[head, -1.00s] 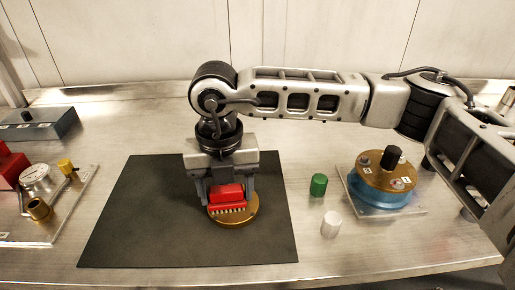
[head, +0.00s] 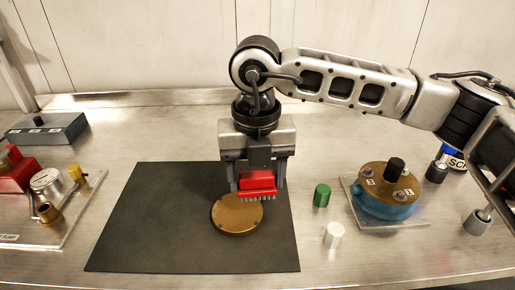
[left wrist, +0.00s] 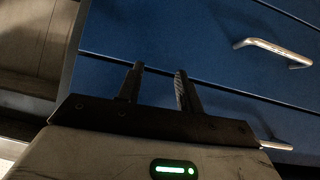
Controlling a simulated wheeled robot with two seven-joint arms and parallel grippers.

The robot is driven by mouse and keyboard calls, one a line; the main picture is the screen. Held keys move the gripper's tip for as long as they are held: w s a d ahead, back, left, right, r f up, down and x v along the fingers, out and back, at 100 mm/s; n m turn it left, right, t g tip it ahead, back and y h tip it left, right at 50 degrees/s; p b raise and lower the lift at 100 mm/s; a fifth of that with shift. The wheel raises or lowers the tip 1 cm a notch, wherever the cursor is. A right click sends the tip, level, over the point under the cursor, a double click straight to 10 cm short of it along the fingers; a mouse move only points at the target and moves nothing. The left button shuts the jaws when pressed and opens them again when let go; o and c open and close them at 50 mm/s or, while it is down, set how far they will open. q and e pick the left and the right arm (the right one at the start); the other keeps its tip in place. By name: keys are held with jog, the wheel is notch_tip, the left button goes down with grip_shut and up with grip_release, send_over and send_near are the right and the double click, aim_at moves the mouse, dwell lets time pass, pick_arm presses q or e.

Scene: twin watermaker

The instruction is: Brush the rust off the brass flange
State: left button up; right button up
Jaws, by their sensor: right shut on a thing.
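The brass flange (head: 232,216) is a flat round disc with a brown-gold face. It lies on the dark mat (head: 150,235) in the head view. My right gripper (head: 258,186) is shut on a red brush (head: 257,180) with pale bristles pointing down. The brush is over the far right part of the flange and hides that edge; I cannot tell if the bristles touch it. My left gripper (left wrist: 160,88) shows in the left wrist view, its fingers apart with nothing between them, in front of blue drawers (left wrist: 200,45).
A green cylinder (head: 322,195) and a white one (head: 333,235) stand right of the mat. Farther right is a blue and brass unit (head: 385,205) on a clear plate. At left are a tray with red and brass parts (head: 45,212) and a grey box (head: 47,128).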

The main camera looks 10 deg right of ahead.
jog(key=shift+r+p, duration=0.6)
jog(key=shift+r, duration=0.95)
